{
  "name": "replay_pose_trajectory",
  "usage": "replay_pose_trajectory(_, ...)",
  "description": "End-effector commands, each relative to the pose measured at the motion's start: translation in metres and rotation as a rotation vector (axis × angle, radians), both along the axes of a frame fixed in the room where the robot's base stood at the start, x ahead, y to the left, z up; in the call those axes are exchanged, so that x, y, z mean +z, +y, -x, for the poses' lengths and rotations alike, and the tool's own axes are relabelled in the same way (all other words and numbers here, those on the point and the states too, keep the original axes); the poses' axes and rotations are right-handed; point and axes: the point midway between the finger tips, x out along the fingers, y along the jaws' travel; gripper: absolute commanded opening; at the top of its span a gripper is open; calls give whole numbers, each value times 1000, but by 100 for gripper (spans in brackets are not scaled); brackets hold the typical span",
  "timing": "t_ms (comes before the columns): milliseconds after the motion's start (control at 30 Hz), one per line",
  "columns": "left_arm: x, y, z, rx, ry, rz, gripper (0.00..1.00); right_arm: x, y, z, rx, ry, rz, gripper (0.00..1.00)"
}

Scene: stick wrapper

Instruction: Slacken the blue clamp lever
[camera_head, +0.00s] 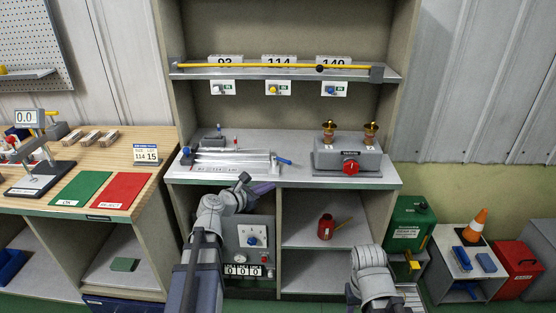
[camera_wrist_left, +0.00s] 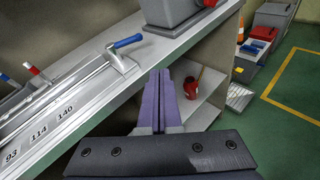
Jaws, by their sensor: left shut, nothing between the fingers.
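The blue clamp lever (camera_head: 284,162) is at the right end of the silver clamping fixture (camera_head: 228,168) on the workbench. In the left wrist view the blue lever (camera_wrist_left: 128,40) lies at the fixture's end, near the bench's front edge. My left gripper (camera_head: 264,188), with purple fingers, is at the bench's front edge, below and left of the lever. In the wrist view my left gripper (camera_wrist_left: 161,72) is shut and empty, apart from the lever. My right arm (camera_head: 370,270) shows at the lower right; its gripper is not visible.
A grey box with a red knob (camera_head: 350,168) stands right of the fixture. A small red-tipped lever (camera_head: 236,143) stands behind the fixture. A red can (camera_head: 326,227) is on the lower shelf. A yellow bar (camera_head: 280,66) runs along the upper shelf.

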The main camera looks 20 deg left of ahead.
Motion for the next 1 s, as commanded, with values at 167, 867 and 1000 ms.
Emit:
replay_pose_trajectory(167,22,41,-2,137,-21,188,0,5,0,0,0,0,0,50)
replay_pose_trajectory(867,3,22,-91,144,-23,205,0,-14,0,0,0,0,0,50)
replay_pose_trajectory(1000,-1,16,-112,144,-23,204,0,-19,0,0,0,0,0,50)
